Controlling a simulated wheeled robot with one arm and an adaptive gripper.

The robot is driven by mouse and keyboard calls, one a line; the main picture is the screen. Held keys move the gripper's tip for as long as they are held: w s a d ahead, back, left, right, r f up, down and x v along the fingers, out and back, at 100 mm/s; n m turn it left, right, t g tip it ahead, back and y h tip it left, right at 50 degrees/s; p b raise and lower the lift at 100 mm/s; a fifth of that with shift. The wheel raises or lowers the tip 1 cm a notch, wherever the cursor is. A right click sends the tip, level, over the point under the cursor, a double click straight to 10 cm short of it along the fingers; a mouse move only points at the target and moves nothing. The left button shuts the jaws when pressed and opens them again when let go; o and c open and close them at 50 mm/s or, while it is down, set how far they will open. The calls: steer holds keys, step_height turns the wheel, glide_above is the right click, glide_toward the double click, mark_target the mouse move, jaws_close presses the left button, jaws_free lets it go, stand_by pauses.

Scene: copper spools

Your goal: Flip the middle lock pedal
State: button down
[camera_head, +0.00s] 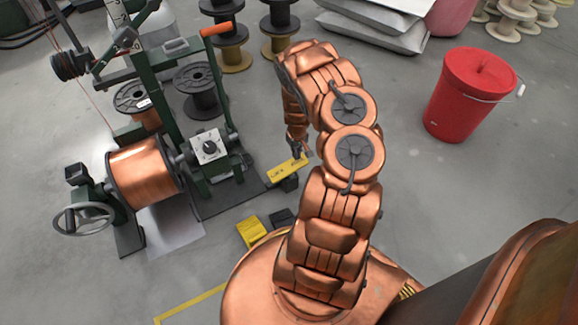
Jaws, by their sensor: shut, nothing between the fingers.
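A yellow pedal (287,169) with dark markings lies low at the right end of the winding machine's dark base plate. My gripper (301,153) is small in this view, at the end of my copper arm. It is shut and empty, at or just above the pedal's right end. I cannot tell whether it touches the pedal. A second yellow pedal (251,230) sits closer to my base, left of it, with a dark block (282,218) beside it. Part of the area behind my arm is hidden, so any further pedal there cannot be seen.
The green winding machine (209,148) stands at left with a copper spool (147,173) and a handwheel (84,219). A red lidded bucket (472,94) stands at right. Black spools (228,45) and pale sacks (375,26) are at the back. Grey floor between my arm and the bucket is clear.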

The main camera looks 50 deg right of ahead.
mark_target(296, 163)
steer(key=shift+f+b, duration=1.35)
steer(key=shift+f, duration=0.7)
stand_by(1.4)
steer(key=shift+r, duration=0.15)
steer(key=shift+r+p, duration=3.2)
steer(key=shift+r, duration=0.2)
